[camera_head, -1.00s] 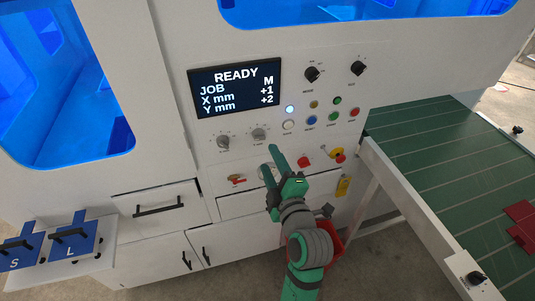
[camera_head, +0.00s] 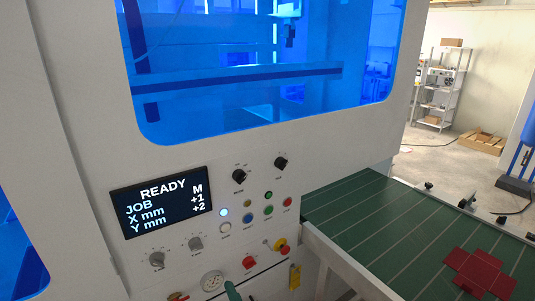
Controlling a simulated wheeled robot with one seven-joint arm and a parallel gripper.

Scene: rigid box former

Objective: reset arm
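The white machine's panel has a screen (camera_head: 160,201) reading READY, JOB M, X mm +1, Y mm +2. Knobs and coloured buttons sit beside and below the screen, with a round grille (camera_head: 212,281) just left of the green tip.
A green conveyor (camera_head: 375,222) with a white side rail runs along the right, with a red cross-shaped blank (camera_head: 478,272) on it. A blue-tinted window (camera_head: 250,75) is above the panel. Shelves (camera_head: 440,95) and a wooden crate (camera_head: 483,138) stand at the back right.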

